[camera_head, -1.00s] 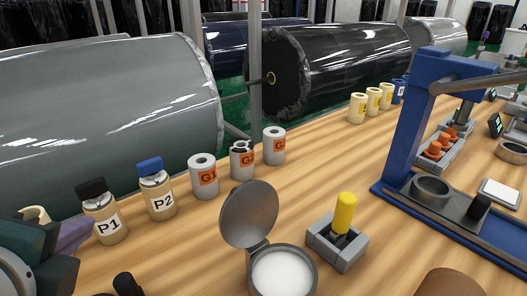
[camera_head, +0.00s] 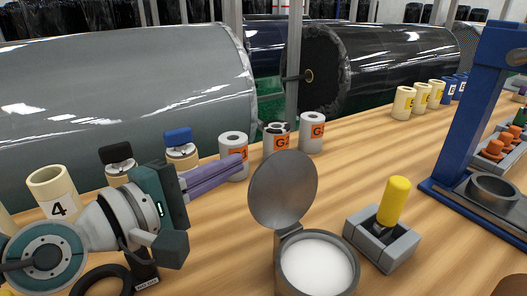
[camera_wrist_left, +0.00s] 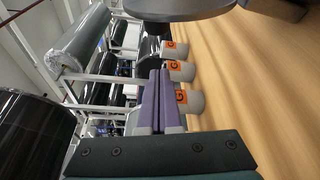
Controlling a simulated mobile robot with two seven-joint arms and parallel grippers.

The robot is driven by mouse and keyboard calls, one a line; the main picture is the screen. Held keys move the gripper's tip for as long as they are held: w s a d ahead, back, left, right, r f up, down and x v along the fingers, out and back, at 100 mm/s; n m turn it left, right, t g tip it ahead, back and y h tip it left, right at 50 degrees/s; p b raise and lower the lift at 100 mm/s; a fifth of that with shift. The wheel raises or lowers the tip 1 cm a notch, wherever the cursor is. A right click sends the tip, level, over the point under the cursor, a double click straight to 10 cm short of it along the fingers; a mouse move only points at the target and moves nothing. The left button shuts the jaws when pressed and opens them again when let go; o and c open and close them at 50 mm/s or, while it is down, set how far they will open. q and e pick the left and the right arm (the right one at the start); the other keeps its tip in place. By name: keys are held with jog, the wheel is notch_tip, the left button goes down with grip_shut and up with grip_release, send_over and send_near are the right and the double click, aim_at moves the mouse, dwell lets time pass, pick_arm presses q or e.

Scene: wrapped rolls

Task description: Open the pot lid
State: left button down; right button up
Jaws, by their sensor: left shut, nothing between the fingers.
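The metal pot (camera_head: 350,276) stands on the table at the lower middle of the head view, with white contents showing. Its round grey lid (camera_head: 283,188) is hinged at the pot's back left and stands raised, open. A grey rounded form at the top of the left wrist view looks like the lid (camera_wrist_left: 180,10). My left gripper (camera_head: 240,161) has purple fingers, shut and empty. In the head view it is left of the lid, apart from it, pointing toward the grey G rolls. The fingers also show in the left wrist view (camera_wrist_left: 160,73). My right gripper is not in view.
Grey G1, G2 and G3 rolls (camera_head: 312,134) stand behind the lid. A grey holder (camera_head: 402,250) with a yellow-handled tool is right of the pot. A blue stand (camera_head: 478,110) rises farther right. Two bottles (camera_head: 180,155) are partly hidden behind my left gripper.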

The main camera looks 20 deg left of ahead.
aim_at(279, 186)
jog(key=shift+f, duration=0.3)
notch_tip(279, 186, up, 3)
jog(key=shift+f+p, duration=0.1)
jog(key=shift+p, duration=1.15)
pick_arm(q)
jog(key=shift+s+d+r, duration=0.1)
jog(key=shift+d+r, duration=0.1)
jog(key=shift+d, duration=0.8)
jog(key=shift+d+r, duration=0.2)
jog(key=shift+d, duration=0.75)
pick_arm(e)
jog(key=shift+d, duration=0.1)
pick_arm(q)
jog(key=shift+s+d+r+m+p, duration=0.5)
jog(key=shift+d+r+p, duration=0.1)
jog(key=shift+p, duration=0.15)
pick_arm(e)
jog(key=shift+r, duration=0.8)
pick_arm(q)
jog(key=shift+a, duration=0.1)
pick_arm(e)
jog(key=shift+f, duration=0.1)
